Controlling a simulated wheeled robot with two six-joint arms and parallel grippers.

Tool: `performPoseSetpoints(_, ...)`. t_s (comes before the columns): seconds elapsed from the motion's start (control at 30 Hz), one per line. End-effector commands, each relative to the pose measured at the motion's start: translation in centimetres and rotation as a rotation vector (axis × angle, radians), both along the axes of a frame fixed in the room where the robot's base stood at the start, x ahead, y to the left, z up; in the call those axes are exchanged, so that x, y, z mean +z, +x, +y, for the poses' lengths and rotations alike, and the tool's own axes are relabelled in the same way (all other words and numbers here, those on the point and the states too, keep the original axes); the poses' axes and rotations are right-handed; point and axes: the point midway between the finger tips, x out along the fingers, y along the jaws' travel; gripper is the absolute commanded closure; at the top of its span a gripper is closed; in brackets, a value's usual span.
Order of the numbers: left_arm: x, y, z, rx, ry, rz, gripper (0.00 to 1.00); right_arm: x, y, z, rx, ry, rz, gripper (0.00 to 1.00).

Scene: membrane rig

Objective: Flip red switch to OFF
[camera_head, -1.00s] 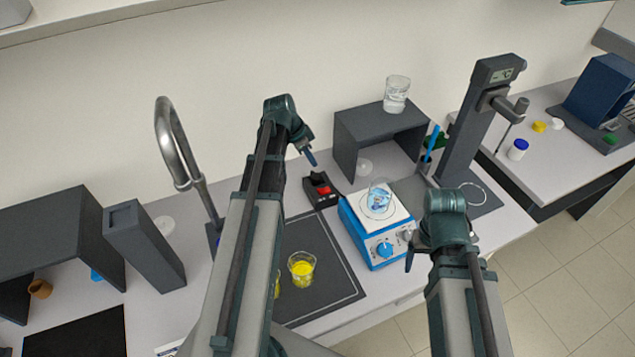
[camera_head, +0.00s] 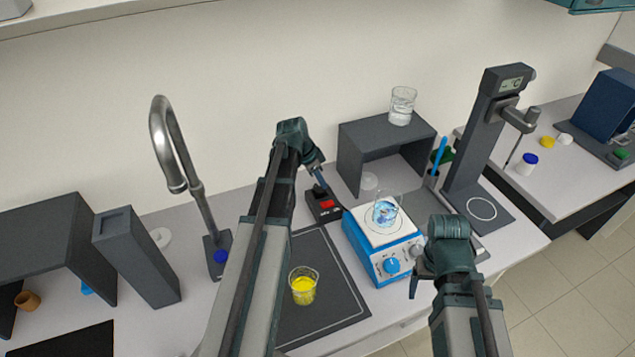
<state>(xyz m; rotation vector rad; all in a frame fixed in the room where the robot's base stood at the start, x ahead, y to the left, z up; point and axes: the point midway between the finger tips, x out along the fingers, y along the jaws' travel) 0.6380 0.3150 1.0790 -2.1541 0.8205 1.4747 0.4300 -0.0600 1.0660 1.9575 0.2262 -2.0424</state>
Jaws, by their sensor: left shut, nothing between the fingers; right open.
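The red switch (camera_head: 327,204) sits on a small black box (camera_head: 324,213) on the bench, left of the blue and white stirrer. My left gripper (camera_head: 321,188) is shut and empty, its fingertips pointing down at the back edge of the switch box, very close to the red rocker. I cannot tell whether the tips touch it. Which way the rocker is tilted is too small to tell. My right gripper (camera_head: 414,287) is open and empty, at the front right of the stirrer.
The blue stirrer (camera_head: 385,262) carries a beaker of blue liquid (camera_head: 385,211). A beaker of yellow liquid (camera_head: 303,286) stands on the dark mat (camera_head: 338,306). A grey shelf (camera_head: 362,153) with a glass beaker (camera_head: 402,105) on top stands behind. A faucet (camera_head: 172,150) rises at left.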

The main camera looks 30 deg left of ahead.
Motion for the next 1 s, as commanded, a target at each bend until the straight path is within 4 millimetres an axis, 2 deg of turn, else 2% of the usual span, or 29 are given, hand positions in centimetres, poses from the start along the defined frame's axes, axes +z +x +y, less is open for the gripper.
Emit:
performPoseSetpoints(0.03, -1.5, 0.3, -0.2, -0.001, 0.0, 0.0, 1.0, -1.5, 0.0, 0.0, 0.002, -0.001, 0.0, 0.21)
performPoseSetpoints(0.27, -4.7, 1.2, -1.0, -0.001, 0.0, 0.0, 1.0, -4.7, 0.0, 0.0, 0.006, -0.001, 0.0, 0.21)
performPoseSetpoints(0.5, -7.3, 0.1, -0.2, 0.001, 0.0, 0.0, 1.0, -7.3, 0.0, 0.0, 0.005, -0.001, 0.0, 0.21)
performPoseSetpoints(1.0, -7.7, -0.2, 0.1, 0.001, -0.004, -0.003, 1.0, -7.8, 0.0, 0.0, 0.004, -0.001, 0.0, 0.21)
